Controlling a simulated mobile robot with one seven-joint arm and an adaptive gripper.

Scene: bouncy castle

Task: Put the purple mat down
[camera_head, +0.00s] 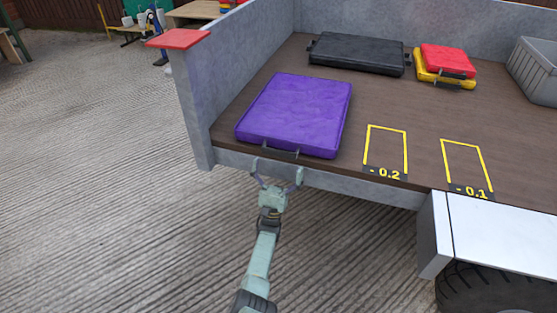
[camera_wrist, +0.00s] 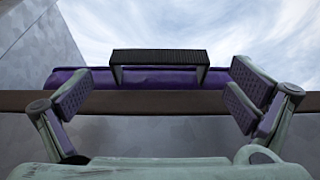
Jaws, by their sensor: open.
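The purple mat (camera_head: 296,111) lies flat on the brown bed of a trailer, near its left front corner. Its dark handle (camera_head: 281,153) faces me at the front edge. My gripper (camera_head: 278,172) is just in front of that edge, open and empty. In the wrist view, the handle (camera_wrist: 160,57) shows between and beyond the spread fingers of my gripper (camera_wrist: 158,95), with the purple mat edge (camera_wrist: 150,78) behind it. The fingers look apart from the handle.
A black mat (camera_head: 356,53) lies at the back of the bed. A red mat (camera_head: 447,60) lies on a yellow one (camera_head: 440,79), beside a grey crate (camera_head: 534,70). Yellow outlines marked 0.2 (camera_head: 386,150) and 0.1 (camera_head: 466,167) are empty. A grey wall (camera_head: 192,115) borders the left side.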

